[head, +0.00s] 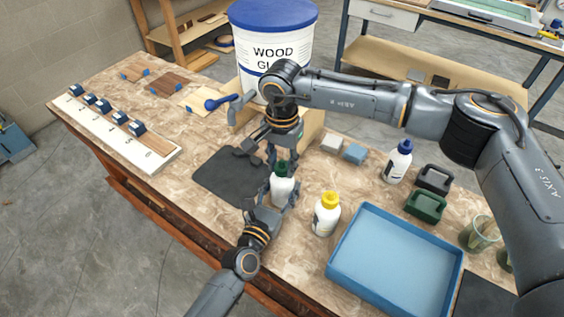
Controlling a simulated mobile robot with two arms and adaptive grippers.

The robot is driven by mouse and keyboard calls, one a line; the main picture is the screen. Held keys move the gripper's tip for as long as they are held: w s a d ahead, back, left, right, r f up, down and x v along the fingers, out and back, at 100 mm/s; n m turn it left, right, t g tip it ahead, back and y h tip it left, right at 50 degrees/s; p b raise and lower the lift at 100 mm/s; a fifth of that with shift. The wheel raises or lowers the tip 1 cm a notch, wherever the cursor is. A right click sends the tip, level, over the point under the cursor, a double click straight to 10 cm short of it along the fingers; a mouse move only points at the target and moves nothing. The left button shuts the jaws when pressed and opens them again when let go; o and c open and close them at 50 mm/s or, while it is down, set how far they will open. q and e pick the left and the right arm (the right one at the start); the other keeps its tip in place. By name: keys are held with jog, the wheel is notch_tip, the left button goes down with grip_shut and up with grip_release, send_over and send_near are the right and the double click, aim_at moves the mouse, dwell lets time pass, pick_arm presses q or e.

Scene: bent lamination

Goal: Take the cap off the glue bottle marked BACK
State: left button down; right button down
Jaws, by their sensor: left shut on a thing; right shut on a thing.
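A white glue bottle (283,190) with a dark green cap (281,168) stands upright near the front middle of the bench, beside the dark mat. I cannot read its label, so I cannot tell whether it is marked BACK. My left gripper (280,196) comes from the front and is shut on the bottle's body, with a finger at each side. My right gripper (281,163) points down from above and is shut on the green cap, which appears still on or right at the bottle's neck. The fingers hide parts of both.
A yellow-capped bottle (326,215) stands close right, and a blue-capped bottle (398,162) farther right. A blue tray (396,255) fills the front right. A dark mat (230,176) lies left. A large wood glue bucket (272,40) stands behind my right gripper.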

aim_at(282, 161)
jog(key=n, duration=0.4)
jog(key=shift+n, duration=0.4)
jog(key=shift+r, duration=0.2)
jog(key=shift+r, duration=0.9)
jog(key=shift+r, duration=2.05)
pick_arm(q)
jog(key=shift+c, duration=2.1)
grip_release()
